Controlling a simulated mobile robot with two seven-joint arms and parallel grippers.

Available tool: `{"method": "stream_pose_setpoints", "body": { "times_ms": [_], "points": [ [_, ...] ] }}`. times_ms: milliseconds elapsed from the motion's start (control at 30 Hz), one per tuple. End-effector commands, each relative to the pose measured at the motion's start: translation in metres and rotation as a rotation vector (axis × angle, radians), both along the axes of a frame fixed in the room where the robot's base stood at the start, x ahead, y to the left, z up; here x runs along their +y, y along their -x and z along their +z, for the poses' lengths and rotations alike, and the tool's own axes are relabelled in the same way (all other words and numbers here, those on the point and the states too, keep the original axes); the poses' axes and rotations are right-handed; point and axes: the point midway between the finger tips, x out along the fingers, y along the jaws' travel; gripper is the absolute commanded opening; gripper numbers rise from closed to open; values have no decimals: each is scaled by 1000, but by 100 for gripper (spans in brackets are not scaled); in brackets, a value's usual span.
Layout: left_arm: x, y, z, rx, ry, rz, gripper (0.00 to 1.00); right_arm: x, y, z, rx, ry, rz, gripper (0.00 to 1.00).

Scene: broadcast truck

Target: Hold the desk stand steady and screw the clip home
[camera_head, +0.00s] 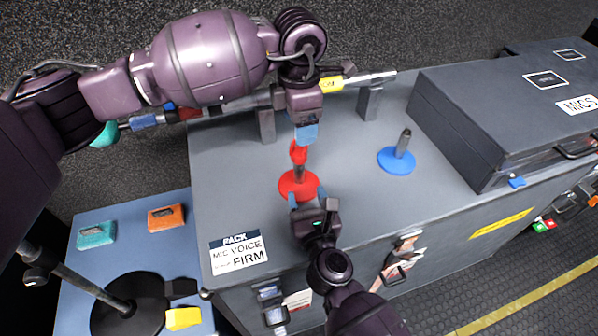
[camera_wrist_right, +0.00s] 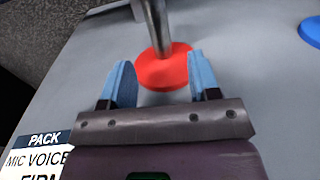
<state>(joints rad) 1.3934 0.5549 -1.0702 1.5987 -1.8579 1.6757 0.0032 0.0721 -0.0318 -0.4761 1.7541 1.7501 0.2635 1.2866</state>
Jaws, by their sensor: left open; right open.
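A desk stand with a round red base (camera_head: 290,187) stands upright on the grey case top, its short metal post rising from the base. A red clip (camera_head: 298,152) is at the top of the post, just under my left gripper (camera_head: 304,138); whether it is seated on the post I cannot tell. My left gripper is open above the clip, its fingers partly hidden. My right gripper (camera_head: 308,198) is open at the near side of the red base. In the right wrist view, the blue fingers of the right gripper (camera_wrist_right: 158,82) are apart, with the red base (camera_wrist_right: 165,72) and post (camera_wrist_right: 156,25) beyond and between them.
A second stand with a blue base (camera_head: 397,162) is to the right. A closed case marked MICS (camera_head: 470,110) stands further right. A boom on rests (camera_head: 369,100) runs along the back. A lower blue surface (camera_head: 120,215) at left holds teal, orange and yellow blocks.

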Motion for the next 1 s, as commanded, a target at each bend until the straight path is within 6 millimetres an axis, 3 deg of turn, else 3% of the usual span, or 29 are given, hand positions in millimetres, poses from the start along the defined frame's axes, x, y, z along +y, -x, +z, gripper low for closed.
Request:
{"method": "stream_pose_setpoints", "body": {
  "times_ms": [200,400,833,1000],
  "points": [
    [0,0,0,0,0,0,70,8,-32,1,-1,0,2,56],
    [0,0,0,0,0,0,70,12,-50,0,1,0,0,56],
    [0,0,0,0,0,0,70,13,-56,0,1,0,0,56],
    [0,0,0,0,0,0,70,13,-55,0,1,0,0,31]
  ]
}}
